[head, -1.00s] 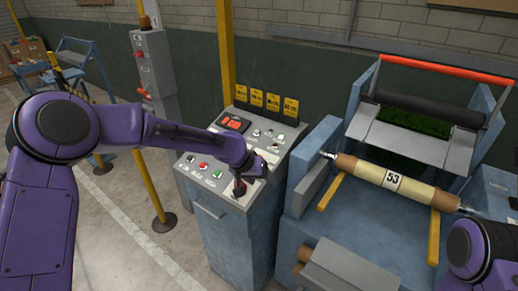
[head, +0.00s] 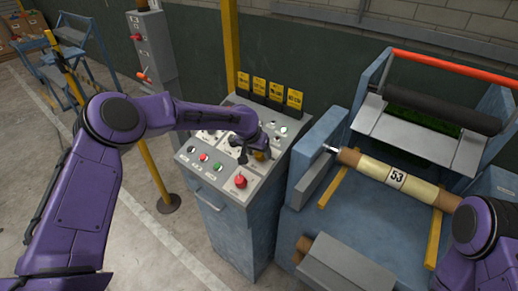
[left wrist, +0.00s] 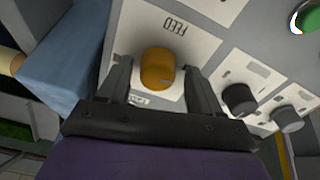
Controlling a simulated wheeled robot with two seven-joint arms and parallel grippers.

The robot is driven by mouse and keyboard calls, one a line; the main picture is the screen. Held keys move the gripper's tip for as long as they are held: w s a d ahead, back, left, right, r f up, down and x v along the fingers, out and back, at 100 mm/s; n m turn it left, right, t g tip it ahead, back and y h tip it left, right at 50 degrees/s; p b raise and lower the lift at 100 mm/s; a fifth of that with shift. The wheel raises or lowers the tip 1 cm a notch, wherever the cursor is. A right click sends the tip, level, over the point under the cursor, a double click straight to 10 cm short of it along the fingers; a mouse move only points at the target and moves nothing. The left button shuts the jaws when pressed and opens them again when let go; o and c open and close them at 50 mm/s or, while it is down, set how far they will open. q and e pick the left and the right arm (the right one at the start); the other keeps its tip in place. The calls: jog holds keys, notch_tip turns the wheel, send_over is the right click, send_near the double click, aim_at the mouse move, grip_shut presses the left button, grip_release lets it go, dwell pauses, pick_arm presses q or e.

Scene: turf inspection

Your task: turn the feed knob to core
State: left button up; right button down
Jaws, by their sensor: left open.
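The feed knob (left wrist: 157,70) is orange and round. It sits on a white plate marked FEED in the left wrist view. Its pointer mark shows at the lower right of its face, but the setting labels are mostly hidden or too small to read. My left gripper (left wrist: 156,76) is open, with one finger on each side of the knob and a visible gap at both sides. In the head view my left gripper (head: 254,152) is over the control panel (head: 214,187) and hides most of the knob. My right gripper is out of view.
A red knob (head: 240,181) and several small buttons stand on the panel near my left gripper. Yellow tags (head: 294,98) rise behind. A roll marked 53 (head: 397,178) lies right.

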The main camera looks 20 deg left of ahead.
pick_arm(q)
jog(key=shift+s+d, duration=0.15)
jog(key=shift+c, duration=0.3)
jog(key=c, duration=1)
